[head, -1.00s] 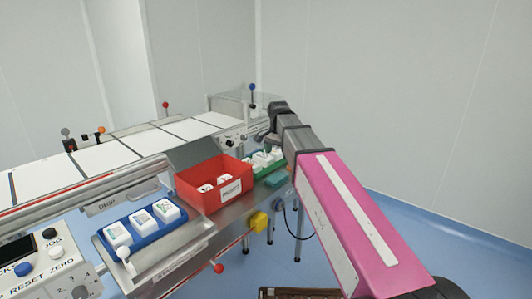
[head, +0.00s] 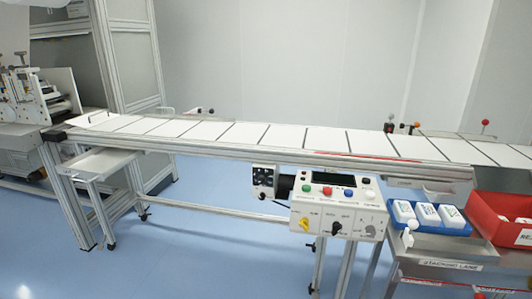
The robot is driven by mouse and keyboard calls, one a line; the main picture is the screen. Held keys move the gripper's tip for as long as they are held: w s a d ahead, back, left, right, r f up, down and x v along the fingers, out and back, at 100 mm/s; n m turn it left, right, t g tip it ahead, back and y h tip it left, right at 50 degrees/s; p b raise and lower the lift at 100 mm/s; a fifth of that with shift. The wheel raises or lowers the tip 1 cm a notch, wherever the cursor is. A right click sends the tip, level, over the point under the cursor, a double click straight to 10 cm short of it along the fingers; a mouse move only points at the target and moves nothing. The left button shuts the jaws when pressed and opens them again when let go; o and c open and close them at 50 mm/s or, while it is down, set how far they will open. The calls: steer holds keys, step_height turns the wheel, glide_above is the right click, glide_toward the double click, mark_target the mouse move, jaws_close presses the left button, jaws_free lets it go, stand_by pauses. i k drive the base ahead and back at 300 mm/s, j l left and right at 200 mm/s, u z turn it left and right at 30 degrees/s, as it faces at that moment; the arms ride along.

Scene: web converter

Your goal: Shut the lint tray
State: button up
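No label reading lint can be made out, so I cannot tell for sure which part is the lint tray. A flat grey tray-like shelf (head: 102,163) sits under the left end of the conveyor and sticks out toward the front. A small grey tray front (head: 438,196) hangs under the conveyor rail at the right, above the blue bin; how far it stands out is unclear. My gripper is outside the current head view.
The long white conveyor (head: 270,136) crosses the view. A control box (head: 338,205) with buttons hangs at its front. At right are a blue bin (head: 447,229) of white packs and a red bin (head: 488,215) on a metal bench. Blue floor (head: 215,240) is clear at front left.

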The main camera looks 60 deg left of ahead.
mark_target(98, 164)
steer(key=k+u, duration=0.35)
steer(key=k+j+u, duration=0.1)
steer(key=u, duration=0.3)
steer(key=k+u, duration=0.1)
steer(key=u, duration=1.9)
steer(key=l+u, duration=0.85)
steer(key=k+l+u, duration=0.15)
steer(key=l+u, duration=0.3)
steer(key=k+l, duration=0.15)
steer(key=l, duration=0.2)
